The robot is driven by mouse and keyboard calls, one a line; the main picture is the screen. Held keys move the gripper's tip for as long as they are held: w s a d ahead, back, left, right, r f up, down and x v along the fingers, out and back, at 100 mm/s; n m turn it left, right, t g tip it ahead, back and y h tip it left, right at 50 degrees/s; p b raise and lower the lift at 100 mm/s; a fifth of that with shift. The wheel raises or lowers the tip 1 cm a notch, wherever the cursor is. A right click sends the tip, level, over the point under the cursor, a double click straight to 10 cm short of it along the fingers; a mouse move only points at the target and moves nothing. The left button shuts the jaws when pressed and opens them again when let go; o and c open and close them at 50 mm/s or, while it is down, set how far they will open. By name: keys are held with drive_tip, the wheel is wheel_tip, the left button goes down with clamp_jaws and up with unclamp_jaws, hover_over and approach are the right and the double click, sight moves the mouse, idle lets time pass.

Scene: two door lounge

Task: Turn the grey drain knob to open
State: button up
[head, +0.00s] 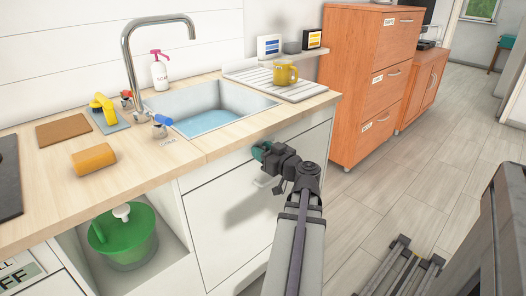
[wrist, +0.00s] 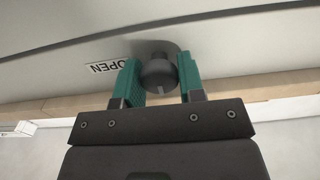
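In the wrist view a dark round drain knob (wrist: 158,75) sits between the two green fingers of my gripper (wrist: 160,70). A light mark on the knob points toward the bottom of the picture. The knob nearly fills the finger gap; whether both fingers press on it cannot be told. An OPEN label (wrist: 106,67) shows upside down just left of the knob. In the head view my gripper (head: 262,152) is at the upper front of the white cabinet, below the counter edge, and hides the knob. The sink (head: 212,105) holds blue water.
The wooden counter (head: 190,146) overhangs close above my gripper. A green bucket (head: 124,237) is in the open niche.

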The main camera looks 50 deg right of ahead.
drive_tip(key=c, duration=0.4)
drive_tip(key=shift+m, duration=0.3)
drive_tip(key=m, duration=0.8)
drive_tip(key=shift+d, duration=0.1)
drive_tip(key=m, duration=0.4)
drive_tip(key=shift+f, duration=0.1)
drive_tip(key=m, duration=0.5)
drive_tip(key=shift+m, duration=0.3)
